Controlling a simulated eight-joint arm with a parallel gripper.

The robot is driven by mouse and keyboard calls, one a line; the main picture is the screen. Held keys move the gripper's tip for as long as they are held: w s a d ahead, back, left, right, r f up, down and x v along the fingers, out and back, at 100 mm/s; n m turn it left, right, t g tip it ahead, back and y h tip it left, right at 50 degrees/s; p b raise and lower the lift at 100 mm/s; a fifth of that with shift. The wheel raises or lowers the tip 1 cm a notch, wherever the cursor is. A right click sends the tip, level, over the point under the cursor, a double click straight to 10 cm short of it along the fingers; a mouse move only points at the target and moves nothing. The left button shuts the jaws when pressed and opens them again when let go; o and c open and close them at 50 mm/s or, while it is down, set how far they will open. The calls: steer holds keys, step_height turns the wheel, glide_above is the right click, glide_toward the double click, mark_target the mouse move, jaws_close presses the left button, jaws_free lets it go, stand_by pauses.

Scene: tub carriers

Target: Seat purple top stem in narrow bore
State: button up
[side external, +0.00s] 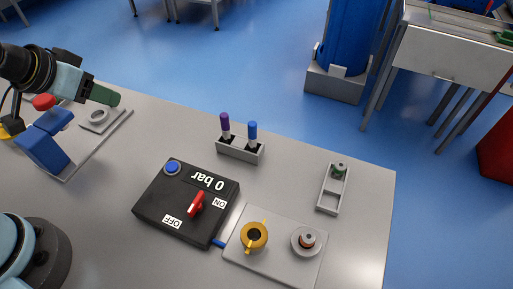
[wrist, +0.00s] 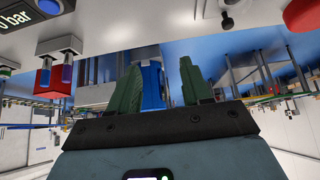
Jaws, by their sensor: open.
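The purple top stem (side external: 225,123) stands upright in a small grey two-place rack (side external: 240,150), left of a blue top stem (side external: 252,132). My gripper (side external: 112,97), with green fingers, is in the air at the upper left, well apart from the rack. In the wrist view its fingers (wrist: 160,90) are spread with nothing held between them. On a grey plate (side external: 280,262) at the front stand a yellow fitting (side external: 254,236) with a dark round opening and a grey round fitting (side external: 298,250) with a smaller piece in its middle. I cannot tell which opening is the narrow bore.
A black pressure box (side external: 150,212) reading 0 bar, with a red lever (side external: 196,204), lies in front of the rack. A grey holder (side external: 325,208) with a green piece is at right. A grey ring (side external: 98,125) and blue block (side external: 42,150) are at left.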

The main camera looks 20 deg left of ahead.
steer(key=w+d+r+m+g, duration=0.1)
steer(key=w+d+r+g, duration=0.1)
steer(key=w+d, duration=0.15)
steer(key=w+d+r+g, duration=0.1)
steer(key=w+d+r, duration=0.15)
steer(key=d, duration=0.25)
steer(key=m+g, duration=0.2)
steer(key=g, duration=0.2)
glide_above(224, 114)
steer(key=shift+d+f, duration=0.1)
steer(key=shift+f, duration=0.55)
step_height(224, 114, down, 12)
steer(key=shift+r, duration=0.25)
jaws_close()
